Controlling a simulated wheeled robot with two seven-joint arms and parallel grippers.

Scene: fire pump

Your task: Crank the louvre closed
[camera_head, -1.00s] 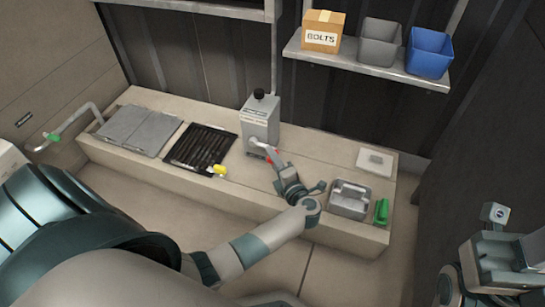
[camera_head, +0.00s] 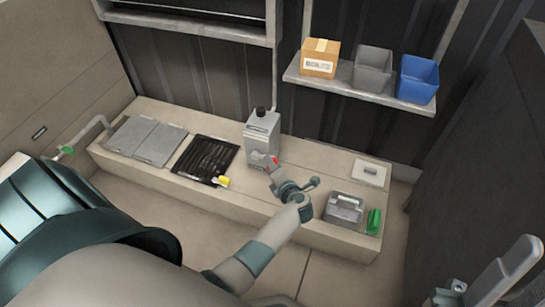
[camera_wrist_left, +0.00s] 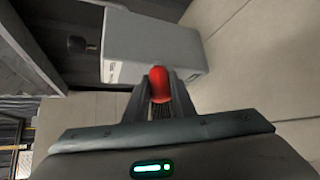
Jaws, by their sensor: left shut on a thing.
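The louvre (camera_head: 207,158) is a dark slatted panel set in the bench top, left of the crank box in the head view. I cannot tell its slat angle exactly. The crank arm is mostly hidden in the wrist view. Part of my right arm (camera_head: 500,270) shows at the lower right; its jaws are unclear.
A yellow piece (camera_head: 222,181) sits at the louvre's front corner. A grey caddy (camera_head: 344,209) and a green object (camera_head: 373,221) stand right of my left wrist. A shelf (camera_head: 368,92) above holds a box and two bins. The floor in front is clear.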

